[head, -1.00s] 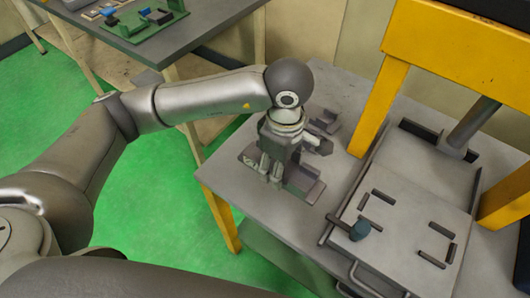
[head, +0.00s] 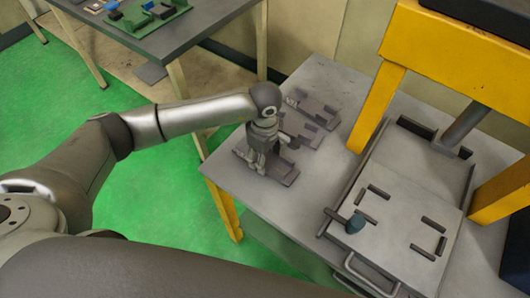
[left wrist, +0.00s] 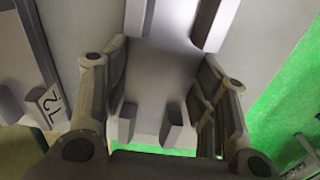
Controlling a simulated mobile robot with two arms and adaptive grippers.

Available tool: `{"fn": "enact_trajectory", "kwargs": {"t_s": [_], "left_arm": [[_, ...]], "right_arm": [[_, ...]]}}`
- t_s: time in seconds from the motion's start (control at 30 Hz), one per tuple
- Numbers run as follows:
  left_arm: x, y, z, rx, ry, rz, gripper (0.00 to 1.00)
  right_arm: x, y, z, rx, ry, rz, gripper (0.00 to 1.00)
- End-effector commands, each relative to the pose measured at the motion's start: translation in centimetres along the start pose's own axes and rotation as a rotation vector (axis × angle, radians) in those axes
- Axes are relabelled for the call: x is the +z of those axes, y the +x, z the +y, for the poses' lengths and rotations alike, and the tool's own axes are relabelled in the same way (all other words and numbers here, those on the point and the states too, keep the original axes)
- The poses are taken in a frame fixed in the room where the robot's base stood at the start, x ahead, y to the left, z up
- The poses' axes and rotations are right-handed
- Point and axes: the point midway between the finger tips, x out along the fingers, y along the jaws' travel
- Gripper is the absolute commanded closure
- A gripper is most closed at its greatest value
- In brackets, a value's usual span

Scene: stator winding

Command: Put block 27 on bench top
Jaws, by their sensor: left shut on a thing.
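My left gripper (head: 258,162) is low over the grey bench top (head: 235,190), near its left corner. It is shut on a grey flat block (head: 285,176) with small raised tabs, which lies at or just above the surface; any gap cannot be told. The left wrist view shows the held block (left wrist: 160,75) between the two fingers. A label (left wrist: 52,105) to the left there seems to show an upside-down 27, but which piece bears it is unclear. My right gripper is not in view.
Two similar grey blocks, a far one (head: 318,112) and a middle one (head: 300,130), lie behind the gripper. A yellow press frame (head: 375,105) and a grey slotted plate (head: 395,220) stand to the right. Another table (head: 170,45) is at the back left.

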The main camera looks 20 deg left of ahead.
Motion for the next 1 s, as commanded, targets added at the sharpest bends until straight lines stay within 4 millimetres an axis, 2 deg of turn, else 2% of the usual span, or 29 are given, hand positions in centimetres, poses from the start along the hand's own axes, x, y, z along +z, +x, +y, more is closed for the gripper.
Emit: {"fn": "enact_trajectory", "kwargs": {"t_s": [0.3,0.33,0.5,0.83,0.9,1.0], "left_arm": [[0.0,0.3,0.1,0.003,0.0,-0.001,0.9],[0.0,0.3,0.0,0.001,0.0,0.0,0.45],[0.0,0.2,0.0,0.0,-0.001,0.0,0.25],[0.0,0.1,0.0,0.0,-0.001,0.0,0.25],[0.0,-0.2,0.0,0.0,-0.001,0.0,0.25],[0.0,-1.3,0.2,0.006,-0.001,0.0,0.25]], "right_arm": [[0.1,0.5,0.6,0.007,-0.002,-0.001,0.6],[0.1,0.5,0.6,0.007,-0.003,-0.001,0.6],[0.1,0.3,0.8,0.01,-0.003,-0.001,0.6],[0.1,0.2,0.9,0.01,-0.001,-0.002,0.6],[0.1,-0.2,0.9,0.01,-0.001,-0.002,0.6],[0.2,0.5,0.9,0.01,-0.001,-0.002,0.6]]}}
